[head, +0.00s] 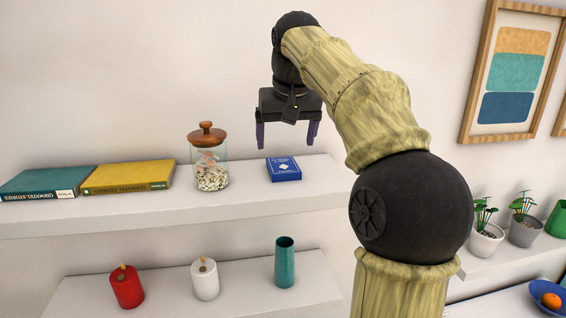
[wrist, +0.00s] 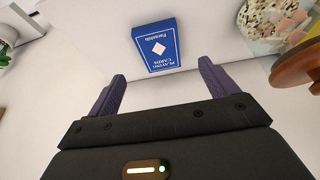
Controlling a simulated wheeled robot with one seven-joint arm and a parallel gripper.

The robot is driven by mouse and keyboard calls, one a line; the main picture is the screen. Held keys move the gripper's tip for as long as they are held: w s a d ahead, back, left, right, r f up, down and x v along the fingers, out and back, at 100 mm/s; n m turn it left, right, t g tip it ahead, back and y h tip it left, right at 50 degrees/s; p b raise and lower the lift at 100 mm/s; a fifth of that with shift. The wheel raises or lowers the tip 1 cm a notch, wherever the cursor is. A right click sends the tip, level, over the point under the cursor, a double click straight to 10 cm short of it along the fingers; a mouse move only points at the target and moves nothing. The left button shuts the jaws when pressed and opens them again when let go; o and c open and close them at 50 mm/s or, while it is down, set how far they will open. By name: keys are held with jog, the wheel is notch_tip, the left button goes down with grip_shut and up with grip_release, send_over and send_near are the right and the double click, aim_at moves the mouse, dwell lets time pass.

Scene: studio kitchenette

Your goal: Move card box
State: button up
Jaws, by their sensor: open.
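The card box (head: 283,169) is a small blue box lying flat on the upper white shelf, just right of a glass jar. In the wrist view the card box (wrist: 157,46) shows its blue face with a white diamond and "PLAYING CARDS" lettering. My gripper (head: 287,136) hangs above the card box with its fingers pointing down. In the wrist view my gripper (wrist: 160,88) has its two purple fingers spread apart, with nothing between them. The box lies beyond the fingertips, apart from them.
The glass jar (head: 210,165) with a wooden lid stands close left of the box. A yellow book (head: 128,177) and a teal book (head: 45,182) lie farther left. The upper shelf (head: 255,195) is bare in front of the box. A teal vase (head: 284,262) stands on the lower shelf.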

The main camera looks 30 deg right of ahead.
aim_at(283, 165)
jog(key=x, duration=0.7)
jog(key=shift+w+f+p, duration=0.1)
jog(key=shift+f+p, duration=0.05)
jog(key=shift+p, duration=0.2)
jog(key=c, duration=1.1)
